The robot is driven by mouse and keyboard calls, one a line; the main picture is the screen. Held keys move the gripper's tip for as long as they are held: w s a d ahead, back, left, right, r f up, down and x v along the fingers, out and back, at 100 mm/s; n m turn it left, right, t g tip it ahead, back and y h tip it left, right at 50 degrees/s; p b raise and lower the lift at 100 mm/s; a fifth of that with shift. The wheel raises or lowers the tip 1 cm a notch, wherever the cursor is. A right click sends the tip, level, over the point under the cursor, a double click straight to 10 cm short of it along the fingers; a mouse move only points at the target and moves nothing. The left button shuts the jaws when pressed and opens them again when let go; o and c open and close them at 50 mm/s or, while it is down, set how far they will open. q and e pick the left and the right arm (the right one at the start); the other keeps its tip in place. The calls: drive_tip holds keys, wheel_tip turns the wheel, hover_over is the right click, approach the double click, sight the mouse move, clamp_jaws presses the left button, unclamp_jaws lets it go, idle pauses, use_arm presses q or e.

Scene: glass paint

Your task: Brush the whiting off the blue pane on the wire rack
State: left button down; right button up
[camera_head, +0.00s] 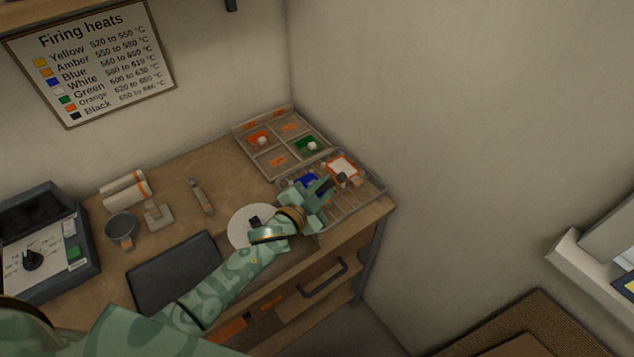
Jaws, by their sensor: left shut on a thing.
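The wire rack (374,187) stands at the right end of the workbench. The blue pane (308,180) lies on its left part, partly hidden by my gripper; I cannot make out how much whiting is on it. My left gripper (327,188) is over the rack, just right of the blue pane. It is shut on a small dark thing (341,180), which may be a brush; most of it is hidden. My right gripper is out of view.
A sectioned tray (273,163) with orange and green pieces stands behind the rack. A white disc (240,228) is partly under my arm. A dark slab (160,277), a grey cup (121,229) and a control box (45,245) are to the left. A wall rises at right.

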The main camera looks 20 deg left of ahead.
use_arm(q)
drive_tip(key=shift+s+d, duration=0.45)
drive_tip(key=shift+d, duration=0.1)
drive_tip(key=shift+w+a, duration=1)
drive_tip(key=shift+a, duration=0.25)
drive_tip(key=shift+w+a, duration=0.55)
drive_tip(key=shift+a, duration=0.15)
drive_tip(key=shift+w+a, duration=0.5)
drive_tip(key=shift+a, duration=0.2)
drive_tip(key=shift+s+d+p, duration=0.6)
drive_tip(key=shift+s+d, duration=0.35)
drive_tip(key=shift+d, duration=0.2)
drive_tip(key=shift+s+d, duration=0.55)
drive_tip(key=shift+d, duration=0.2)
drive_tip(key=shift+s+d, duration=0.5)
drive_tip(key=shift+d, duration=0.25)
drive_tip(key=shift+r+p, duration=0.7)
drive_tip(key=shift+p, duration=0.2)
drive_tip(key=shift+w+a+f+b, duration=0.1)
drive_tip(key=shift+w+a+b, duration=0.15)
drive_tip(key=shift+w+a, duration=0.55)
drive_tip(key=shift+w+a+r+b, duration=0.1)
drive_tip(key=shift+w+a+b, duration=0.2)
drive_tip(key=shift+w, duration=0.95)
drive_tip(key=shift+w+a+f+b, duration=0.15)
drive_tip(key=shift+w+a, duration=0.5)
drive_tip(key=shift+w, duration=0.35)
